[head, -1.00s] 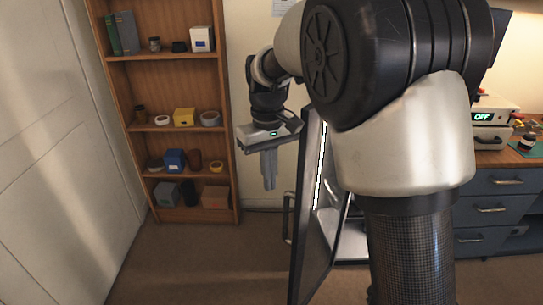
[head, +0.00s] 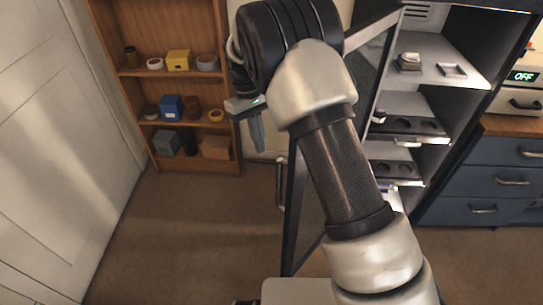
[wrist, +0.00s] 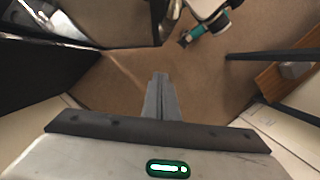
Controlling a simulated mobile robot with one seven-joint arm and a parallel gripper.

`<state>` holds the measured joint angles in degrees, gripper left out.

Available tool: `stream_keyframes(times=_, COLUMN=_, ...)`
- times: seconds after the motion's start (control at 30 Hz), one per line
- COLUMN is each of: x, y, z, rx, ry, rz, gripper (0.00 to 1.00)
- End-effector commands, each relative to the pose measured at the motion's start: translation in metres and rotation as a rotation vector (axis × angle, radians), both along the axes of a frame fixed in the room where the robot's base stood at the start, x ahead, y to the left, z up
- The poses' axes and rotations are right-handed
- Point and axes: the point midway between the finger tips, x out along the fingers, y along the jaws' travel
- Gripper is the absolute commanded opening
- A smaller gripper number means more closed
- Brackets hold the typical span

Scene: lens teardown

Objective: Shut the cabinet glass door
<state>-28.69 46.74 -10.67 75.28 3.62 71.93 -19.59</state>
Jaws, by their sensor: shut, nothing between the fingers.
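The cabinet (head: 443,38) stands at the upper right of the head view, with its lit shelves exposed. Its glass door (head: 303,200) stands wide open, swung out toward me, in a dark frame. A vertical handle (head: 281,185) shows on the door's left side. My arm covers much of the door. My gripper (head: 257,145) points down just left of the door, its fingers closed and empty. In the wrist view the fingers (wrist: 161,98) are pressed together over the floor. I cannot tell whether the gripper touches the door.
A wooden bookcase (head: 180,98) with small items stands behind my gripper. A white door (head: 50,130) is at the left. Blue drawers (head: 487,180) under a bench stand right of the cabinet. The brown floor (head: 190,230) at front left is clear.

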Motion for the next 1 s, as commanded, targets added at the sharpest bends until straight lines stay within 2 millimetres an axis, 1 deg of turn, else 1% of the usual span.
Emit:
stream_keyframes(times=0.17, x=-0.007, y=-0.004, z=-0.03, rx=-0.001, ry=0.004, rz=0.0, gripper=0.0)
stream_keyframes(times=0.4, x=-0.017, y=-0.013, z=-0.081, rx=-0.002, ry=0.004, rz=-0.001, gripper=0.0)
stream_keyframes(times=0.47, x=-0.019, y=-0.015, z=-0.092, rx=-0.002, ry=0.004, rz=0.0, gripper=0.0)
stream_keyframes(times=0.6, x=-0.035, y=-0.028, z=-0.089, rx=-0.001, ry=0.0, rz=-0.002, gripper=0.0)
stream_keyframes(times=0.7, x=-0.043, y=-0.034, z=-0.09, rx=0.0, ry=0.0, rz=0.0, gripper=0.0)
stream_keyframes(times=0.83, x=-0.048, y=-0.038, z=-0.09, rx=0.0, ry=-0.001, rz=-0.001, gripper=0.0)
stream_keyframes(times=1.0, x=-0.049, y=-0.039, z=-0.09, rx=0.0, ry=0.0, rz=-0.001, gripper=0.0)
